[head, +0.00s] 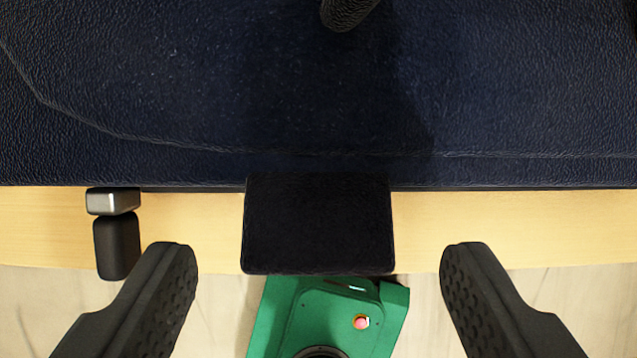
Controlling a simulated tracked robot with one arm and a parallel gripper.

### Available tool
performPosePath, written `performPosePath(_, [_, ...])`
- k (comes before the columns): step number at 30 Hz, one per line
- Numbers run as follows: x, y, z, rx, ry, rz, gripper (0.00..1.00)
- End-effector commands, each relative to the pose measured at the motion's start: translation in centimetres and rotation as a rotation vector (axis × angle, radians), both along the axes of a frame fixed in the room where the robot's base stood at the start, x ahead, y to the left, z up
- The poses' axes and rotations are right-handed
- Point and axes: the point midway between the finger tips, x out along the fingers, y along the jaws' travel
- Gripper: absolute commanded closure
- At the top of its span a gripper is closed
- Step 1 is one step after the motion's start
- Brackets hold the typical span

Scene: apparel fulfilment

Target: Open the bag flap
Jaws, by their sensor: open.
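The dark navy bag (240,90) fills the upper part of the head view, with a textured leather-like surface and a curved seam. A dark, nearly square tab (318,225) hangs from its lower edge at the centre; I cannot tell for sure whether it is part of the flap. My gripper (317,258) is open, with one black finger on each side of the tab. Both fingers appear clear of the tab and the bag. A black strap or handle piece (347,10) shows at the top edge.
A light wooden table edge (520,230) runs across under the bag. A metal buckle (112,201) with a black strap end (117,246) hangs at the left, near the left finger. A green machine part with a red button (361,322) shows below the tab. Pale floor lies beyond the edge.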

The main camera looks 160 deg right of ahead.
Motion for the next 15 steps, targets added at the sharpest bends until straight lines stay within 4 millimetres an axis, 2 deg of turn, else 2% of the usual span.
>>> performPosePath(1, [0.25, 0.09, -0.79, -0.001, 0.002, 0.000, 0.33])
performPosePath(4, [0.58, 0.19, -1.46, 0.000, 0.000, 0.000, 0.33])
performPosePath(13, [0.70, 0.23, -1.62, 0.001, -0.002, 0.000, 0.33])
performPosePath(15, [0.70, 0.23, -1.62, 0.001, -0.002, 0.000, 0.52])
